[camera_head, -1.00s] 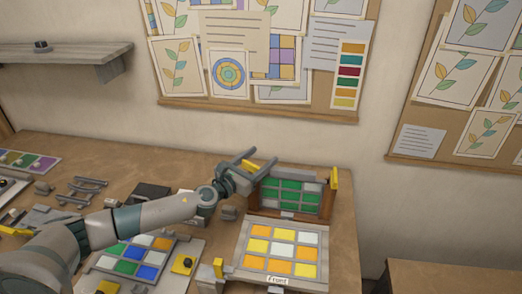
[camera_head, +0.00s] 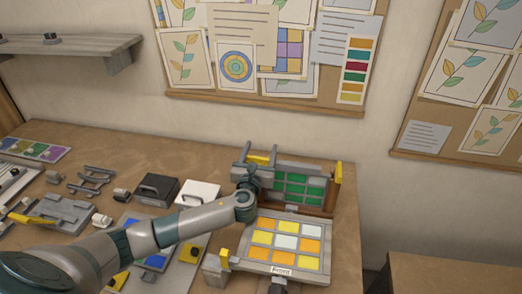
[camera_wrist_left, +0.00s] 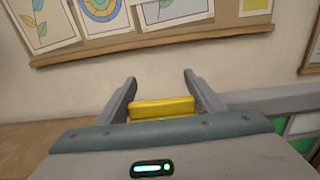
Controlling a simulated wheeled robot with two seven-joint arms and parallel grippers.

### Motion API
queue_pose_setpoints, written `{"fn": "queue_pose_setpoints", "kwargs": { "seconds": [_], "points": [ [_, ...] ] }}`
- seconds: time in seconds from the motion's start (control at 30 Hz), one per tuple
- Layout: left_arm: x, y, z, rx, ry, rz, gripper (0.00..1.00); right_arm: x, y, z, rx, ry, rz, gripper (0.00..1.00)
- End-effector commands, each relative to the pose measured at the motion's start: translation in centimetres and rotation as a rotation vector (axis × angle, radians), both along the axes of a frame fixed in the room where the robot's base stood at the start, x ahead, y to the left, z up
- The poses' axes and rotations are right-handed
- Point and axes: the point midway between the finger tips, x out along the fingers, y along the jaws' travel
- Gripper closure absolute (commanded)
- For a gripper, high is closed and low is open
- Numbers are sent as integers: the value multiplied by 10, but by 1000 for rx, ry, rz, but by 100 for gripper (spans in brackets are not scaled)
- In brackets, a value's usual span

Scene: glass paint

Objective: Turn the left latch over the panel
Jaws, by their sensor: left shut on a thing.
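The left latch (camera_head: 259,160) is a yellow bar at the upper left of the upright frame. My left gripper (camera_head: 257,152) is at this corner, its two grey fingers on either side of the latch and shut on it. The left wrist view shows the yellow latch (camera_wrist_left: 162,108) between the fingers. The panel of green and pale squares (camera_head: 298,188) stands upright in the frame; the gripper hides its left edge. Another yellow latch (camera_head: 338,172) stands upright at the frame's right side. My right gripper is not in view.
A flat panel of yellow, orange and white squares (camera_head: 284,241) marked "Front" lies before the upright frame. A yellow-tipped block (camera_head: 224,256) is at its left. A black box (camera_head: 156,188) and a white case (camera_head: 199,193) stand to the left, behind my arm.

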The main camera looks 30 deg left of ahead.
Motion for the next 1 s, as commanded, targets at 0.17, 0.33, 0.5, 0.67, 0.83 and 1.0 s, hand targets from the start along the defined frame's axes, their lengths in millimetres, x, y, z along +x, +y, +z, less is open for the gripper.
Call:
{"fn": "queue_pose_setpoints", "kwargs": {
  "seconds": [0.17,0.33,0.5,0.67,0.83,1.0],
  "points": [
    [0,1,0,0,-1,3,61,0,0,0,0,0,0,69],
    [0,1,1,0,-1,2,20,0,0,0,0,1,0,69],
    [0,1,0,0,-1,1,20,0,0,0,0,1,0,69],
    [0,1,1,0,-1,1,20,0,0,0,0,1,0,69],
    [1,1,7,0,-2,0,20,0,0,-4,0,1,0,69],
    [1,1,24,-1,-4,1,20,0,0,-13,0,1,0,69]
  ]
}}
